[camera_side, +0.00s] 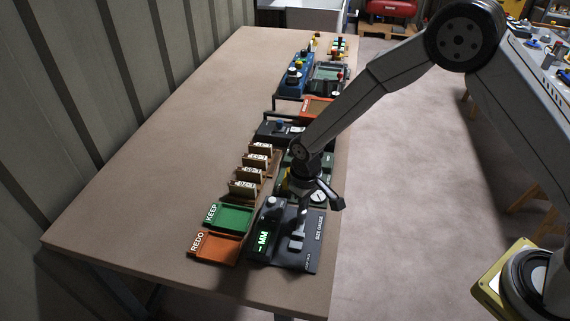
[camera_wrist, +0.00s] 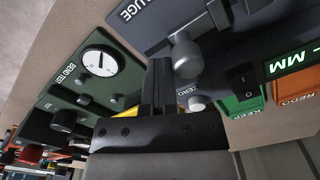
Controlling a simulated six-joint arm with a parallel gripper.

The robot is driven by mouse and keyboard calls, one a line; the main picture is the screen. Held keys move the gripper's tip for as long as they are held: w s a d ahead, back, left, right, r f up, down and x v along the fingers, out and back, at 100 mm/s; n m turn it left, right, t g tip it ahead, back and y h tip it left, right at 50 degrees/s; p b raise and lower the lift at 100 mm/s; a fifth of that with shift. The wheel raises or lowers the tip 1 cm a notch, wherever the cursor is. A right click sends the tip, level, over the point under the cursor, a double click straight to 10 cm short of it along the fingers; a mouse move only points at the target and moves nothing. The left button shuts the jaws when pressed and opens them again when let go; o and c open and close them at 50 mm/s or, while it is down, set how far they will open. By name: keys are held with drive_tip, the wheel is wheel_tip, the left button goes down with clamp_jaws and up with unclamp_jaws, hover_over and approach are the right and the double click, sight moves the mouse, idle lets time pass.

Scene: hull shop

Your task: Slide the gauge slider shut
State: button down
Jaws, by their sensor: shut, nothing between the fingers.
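The size gauge (camera_side: 270,252) is a dark panel at the near right end of the bench, with a lit display (camera_side: 263,243) reading "- MM". Its grey slider block (camera_side: 297,241) stands up from the panel's middle. In the wrist view the gauge (camera_wrist: 163,32) fills the top, with grey upright parts (camera_wrist: 186,56) close to my fingertips. My gripper (camera_side: 304,212) is shut and empty, pointing down over the far part of the gauge, behind the slider in the side view. In the wrist view the gripper (camera_wrist: 160,65) has its fingers together. Whether they touch the gauge I cannot tell.
Green KEEP tray (camera_side: 228,217) and orange REDO tray (camera_side: 215,248) lie left of the gauge. Several tan blocks (camera_side: 249,174) stand in a rack behind them. A green tester with a round dial (camera_wrist: 99,62) adjoins the gauge. The bench's left side (camera_side: 150,180) is clear.

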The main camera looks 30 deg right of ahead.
drive_tip(key=shift+s+a, duration=0.5)
drive_tip(key=shift+a, duration=0.1)
drive_tip(key=shift+w+d, duration=0.1)
idle(0.7)
drive_tip(key=shift+w+d, duration=0.25)
drive_tip(key=shift+w+d, duration=0.1)
drive_tip(key=shift+r, duration=0.15)
drive_tip(key=shift+r, duration=2.85)
drive_tip(key=shift+d, duration=0.1)
